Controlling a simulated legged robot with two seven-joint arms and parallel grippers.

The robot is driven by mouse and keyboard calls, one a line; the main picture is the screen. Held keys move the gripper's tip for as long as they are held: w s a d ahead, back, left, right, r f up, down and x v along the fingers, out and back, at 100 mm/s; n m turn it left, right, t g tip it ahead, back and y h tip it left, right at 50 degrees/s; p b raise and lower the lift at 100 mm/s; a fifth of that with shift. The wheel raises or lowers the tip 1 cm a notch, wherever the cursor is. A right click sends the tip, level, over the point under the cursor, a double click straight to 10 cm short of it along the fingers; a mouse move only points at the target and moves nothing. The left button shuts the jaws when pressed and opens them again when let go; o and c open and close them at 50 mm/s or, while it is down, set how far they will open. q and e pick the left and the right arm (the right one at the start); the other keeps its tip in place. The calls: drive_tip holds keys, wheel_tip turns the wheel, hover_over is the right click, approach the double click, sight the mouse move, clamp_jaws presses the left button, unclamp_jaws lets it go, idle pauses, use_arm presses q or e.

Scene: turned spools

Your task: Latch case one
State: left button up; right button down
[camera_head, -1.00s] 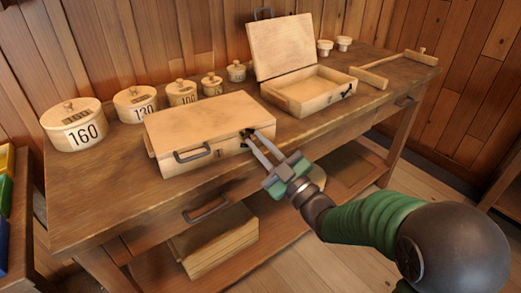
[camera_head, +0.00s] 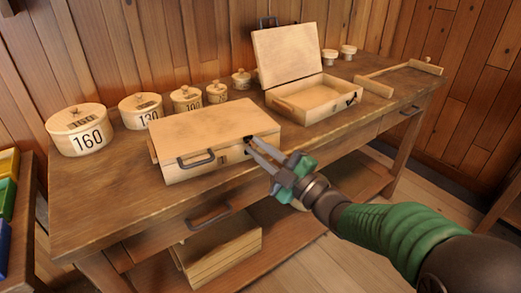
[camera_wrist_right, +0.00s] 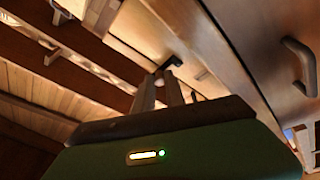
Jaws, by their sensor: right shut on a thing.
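A closed pale wooden case (camera_head: 215,130) lies on the bench, with a dark handle (camera_head: 197,159) on its front. A dark latch sits near the right end of its front; in the right wrist view a dark latch piece (camera_wrist_right: 173,62) shows just beyond my fingertips. My right gripper (camera_head: 249,144) reaches in from the right, its fingertips at this latch and shut on it. The fingers (camera_wrist_right: 167,88) also show in the right wrist view. They partly hide the latch, so its exact position is unclear. My left gripper is not in view.
A second wooden case (camera_head: 312,98) stands open behind and to the right. Several lidded round boxes, one marked 160 (camera_head: 85,137), line the back. A wooden rod tool (camera_head: 405,68) lies at the right. The bench front (camera_head: 110,205) is clear.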

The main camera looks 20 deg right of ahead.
drive_tip(key=shift+f, duration=0.1)
drive_tip(key=c, duration=1.4)
unclamp_jaws()
drive_tip(key=shift+a, duration=0.1)
drive_tip(key=b+v, duration=0.2)
drive_tip(key=v, duration=1.4)
drive_tip(key=shift+s+d+f+b, duration=0.1)
drive_tip(key=shift+s+d+b, duration=0.1)
drive_tip(key=shift+s+b, duration=0.15)
drive_tip(key=shift+w, duration=0.1)
